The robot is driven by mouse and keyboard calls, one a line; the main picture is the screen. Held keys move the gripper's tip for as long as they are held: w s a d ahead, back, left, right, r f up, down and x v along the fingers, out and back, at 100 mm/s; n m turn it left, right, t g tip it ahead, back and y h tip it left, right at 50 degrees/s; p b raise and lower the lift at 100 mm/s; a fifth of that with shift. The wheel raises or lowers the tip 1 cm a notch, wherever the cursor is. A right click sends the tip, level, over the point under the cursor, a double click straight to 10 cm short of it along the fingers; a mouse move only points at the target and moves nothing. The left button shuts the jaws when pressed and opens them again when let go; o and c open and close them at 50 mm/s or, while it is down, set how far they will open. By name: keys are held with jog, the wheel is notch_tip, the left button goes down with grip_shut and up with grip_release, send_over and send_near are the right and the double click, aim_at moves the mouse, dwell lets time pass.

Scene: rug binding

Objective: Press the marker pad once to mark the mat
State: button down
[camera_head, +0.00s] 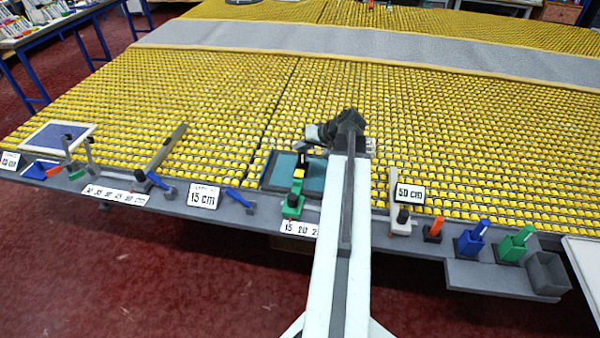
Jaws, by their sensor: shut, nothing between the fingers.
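My gripper (303,154) is at the end of my pale arm, above the front part of the table, and looks shut with nothing seen in it. Its fingers are small and dark here. A teal pad in a dark frame (279,172) lies below and around it at the table's front edge; it may be the marker pad. I cannot tell whether the gripper touches it. My arm hides the pad's right side. A long grey mat strip (370,45) with tan edges lies across the yellow studded table at the back.
A green slider (292,206) with a dark knob stands at the front edge by the pad. A "15 cm" sign (204,197) is to the left, a "50 cm" sign (410,194) to the right. Blue (472,240) and green (515,246) holders stand front right.

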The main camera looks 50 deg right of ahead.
dwell(0.3)
jog(key=b, duration=0.9)
send_near(297, 171)
jog(key=w+f, duration=0.1)
jog(key=w, duration=0.2)
jog(key=w+f, duration=0.1)
jog(key=w, duration=0.1)
jog(key=shift+w+a+f, duration=0.15)
jog(key=shift+a+f, duration=0.2)
jog(key=shift+a, duration=0.05)
jog(key=shift+r, duration=0.1)
dwell(0.4)
jog(key=shift+f+b, duration=0.3)
jog(key=shift+f, duration=0.1)
jog(key=shift+f+b, duration=0.75)
dwell(0.8)
jog(key=shift+r, duration=0.1)
jog(key=shift+r+p, duration=1.05)
jog(key=shift+p, duration=0.1)
